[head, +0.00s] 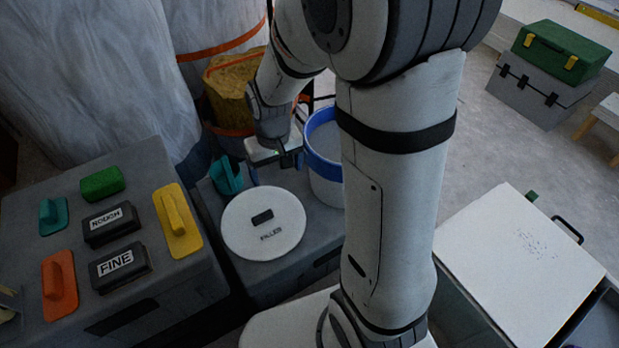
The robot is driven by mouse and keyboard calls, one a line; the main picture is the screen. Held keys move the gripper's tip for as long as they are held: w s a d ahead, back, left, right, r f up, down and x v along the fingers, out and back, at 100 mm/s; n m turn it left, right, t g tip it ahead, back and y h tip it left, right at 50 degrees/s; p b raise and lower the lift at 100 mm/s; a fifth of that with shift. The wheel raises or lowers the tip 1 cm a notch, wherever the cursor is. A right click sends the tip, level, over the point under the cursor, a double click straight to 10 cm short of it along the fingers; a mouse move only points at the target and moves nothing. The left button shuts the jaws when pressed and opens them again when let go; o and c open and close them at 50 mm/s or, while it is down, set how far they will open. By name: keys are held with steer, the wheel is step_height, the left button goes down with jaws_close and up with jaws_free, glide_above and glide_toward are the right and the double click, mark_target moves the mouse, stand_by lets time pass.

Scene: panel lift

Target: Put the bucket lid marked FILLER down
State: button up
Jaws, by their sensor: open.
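The white round lid (262,236) marked FILLER lies flat on top of a dark grey box (315,226), with a dark handle block (262,216) at its middle. My gripper (276,176) is open and empty, just beyond the far edge of the lid and apart from its handle. A white bucket (325,180) with a blue rim stands on the same box to the right of my gripper, partly hidden by my arm.
A teal tool (227,175) stands left of my gripper. On the left grey box (190,270) lie sanding blocks marked FINE (120,268) and ROUGH (110,224), a yellow float (178,222), an orange float (59,285) and a green block (102,183). Wrapped bundles stand behind.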

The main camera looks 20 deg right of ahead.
steer(key=s+d+r+m, duration=0.1)
steer(key=s+d+r, duration=0.3)
steer(key=s+r, duration=0.5)
steer(key=s, duration=0.3)
steer(key=shift+s+d+t, duration=0.2)
steer(key=shift+t, duration=0.1)
step_height(320, 180, up, 30)
steer(key=t+p, duration=0.1)
steer(key=p, duration=2.6)
steer(key=shift+s+r, duration=0.15)
steer(key=shift+r, duration=0.1)
